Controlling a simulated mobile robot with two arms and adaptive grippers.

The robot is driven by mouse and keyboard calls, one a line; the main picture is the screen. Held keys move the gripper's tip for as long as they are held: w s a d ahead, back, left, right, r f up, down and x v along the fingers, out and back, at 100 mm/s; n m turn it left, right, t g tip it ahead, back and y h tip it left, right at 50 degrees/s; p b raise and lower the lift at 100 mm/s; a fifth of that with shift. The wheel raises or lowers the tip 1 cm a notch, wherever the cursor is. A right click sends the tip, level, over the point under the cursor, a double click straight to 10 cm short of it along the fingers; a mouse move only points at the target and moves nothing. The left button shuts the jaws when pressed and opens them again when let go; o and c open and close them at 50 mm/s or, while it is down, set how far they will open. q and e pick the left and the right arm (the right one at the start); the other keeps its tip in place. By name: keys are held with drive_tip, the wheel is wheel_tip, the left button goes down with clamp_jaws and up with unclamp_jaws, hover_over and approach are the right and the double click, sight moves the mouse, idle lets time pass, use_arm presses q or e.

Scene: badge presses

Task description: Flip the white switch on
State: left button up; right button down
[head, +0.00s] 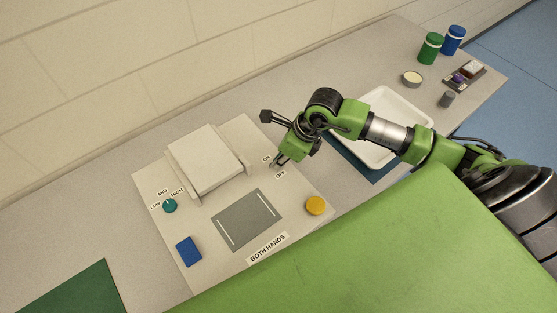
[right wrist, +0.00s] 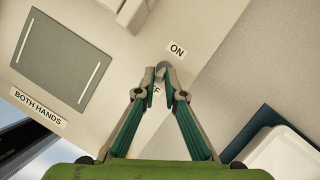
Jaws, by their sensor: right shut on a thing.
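The switch (right wrist: 161,67) is a small pale lever on the press panel (head: 300,190), between the ON label (right wrist: 177,50) and the partly covered OFF label. My right gripper (right wrist: 160,76) is over it, with its fingertips closed in on the lever from both sides. In the head view my right gripper (head: 279,161) reaches down to the panel beside the ON and OFF labels and hides most of the switch. Which way the lever leans is hard to tell. My left gripper is out of view.
The panel also bears a white press block (head: 205,160), a teal knob (head: 169,206), a blue button (head: 188,251), a yellow button (head: 316,205) and a grey pad (head: 246,220). A white tray (head: 425,122) lies to the right. Jars (head: 431,47) stand at the far right.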

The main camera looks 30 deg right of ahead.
drive_tip(key=shift+w, duration=0.15)
drive_tip(key=shift+w+a+r+g+b, duration=0.15)
drive_tip(key=shift+w+g, duration=0.15)
drive_tip(key=shift+g, duration=0.3)
drive_tip(key=shift+w+d+r+g+b, duration=0.15)
drive_tip(key=shift+w+g, duration=0.1)
drive_tip(key=shift+g, duration=0.35)
drive_tip(key=shift+w+a+f+m+g+h+b, duration=0.2)
drive_tip(key=shift+w+m+g+h+b, duration=0.15)
drive_tip(key=shift+g+b, duration=0.35)
drive_tip(key=g+b, duration=0.1)
drive_tip(key=w+g+b, duration=0.1)
drive_tip(key=shift+f+g+b, duration=0.15)
drive_tip(key=shift+g+b, duration=0.15)
drive_tip(key=shift+g, duration=0.1)
drive_tip(key=shift+w+a+m+g+h+b, duration=0.15)
drive_tip(key=shift+w+g+b, duration=0.1)
drive_tip(key=shift+g+b, duration=0.55)
drive_tip(key=shift+w+d+m+g+h+b, duration=0.1)
drive_tip(key=shift+w+g+b, duration=0.1)
drive_tip(key=shift+g+b, duration=0.55)
drive_tip(key=c, duration=2.1)
unclamp_jaws()
